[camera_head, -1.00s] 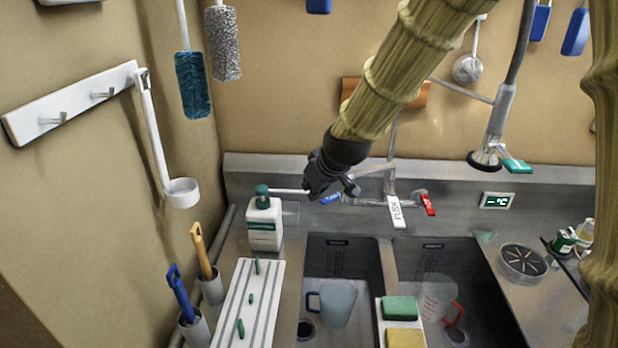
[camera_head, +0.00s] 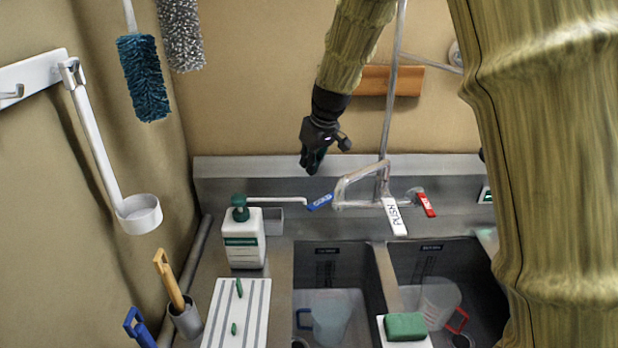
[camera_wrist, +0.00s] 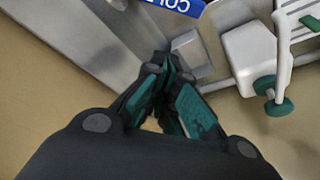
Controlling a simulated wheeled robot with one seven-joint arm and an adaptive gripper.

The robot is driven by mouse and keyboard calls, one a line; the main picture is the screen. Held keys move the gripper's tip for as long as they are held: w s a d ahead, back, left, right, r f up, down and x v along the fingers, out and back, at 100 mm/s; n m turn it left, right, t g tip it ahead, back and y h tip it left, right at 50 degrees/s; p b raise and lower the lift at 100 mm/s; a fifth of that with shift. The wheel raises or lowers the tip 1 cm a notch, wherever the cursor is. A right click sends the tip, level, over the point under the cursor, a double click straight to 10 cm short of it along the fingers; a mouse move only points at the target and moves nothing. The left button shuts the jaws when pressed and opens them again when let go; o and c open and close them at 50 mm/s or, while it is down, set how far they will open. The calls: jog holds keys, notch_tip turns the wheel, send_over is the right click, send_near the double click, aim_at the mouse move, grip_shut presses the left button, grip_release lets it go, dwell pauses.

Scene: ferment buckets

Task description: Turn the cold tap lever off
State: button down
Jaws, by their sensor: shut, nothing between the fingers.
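The cold tap lever (camera_head: 320,202) is a blue tag marked COLD, at the left end of the tap (camera_head: 365,185) on the back of the steel sink. In the wrist view the blue COLD lever (camera_wrist: 180,5) shows at the top edge, partly cut off. A red lever (camera_head: 426,204) is on the tap's right side, and a white PUSH tag (camera_head: 394,216) hangs between them. My gripper (camera_head: 312,168) is shut and empty, pointing down above and slightly left of the blue lever, apart from it. Its fingertips (camera_wrist: 168,75) meet in the wrist view.
A white soap bottle (camera_head: 243,240) with a green pump stands left of the tap. Two sink basins hold a blue-handled jug (camera_head: 328,318) and a red-handled jug (camera_head: 440,300). A green sponge (camera_head: 405,326) lies between them. A ladle (camera_head: 138,213) hangs left.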

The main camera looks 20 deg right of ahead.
aim_at(326, 199)
jog(key=a+p+x, duration=0.1)
jog(key=p+x, duration=0.2)
jog(key=x, duration=0.7)
jog(key=s, duration=0.1)
jog(key=s+d+p, duration=0.1)
jog(key=s+d, duration=0.1)
jog(key=shift+s+r+p, duration=0.3)
jog(key=shift+p, duration=0.1)
jog(key=shift+s+r, duration=0.1)
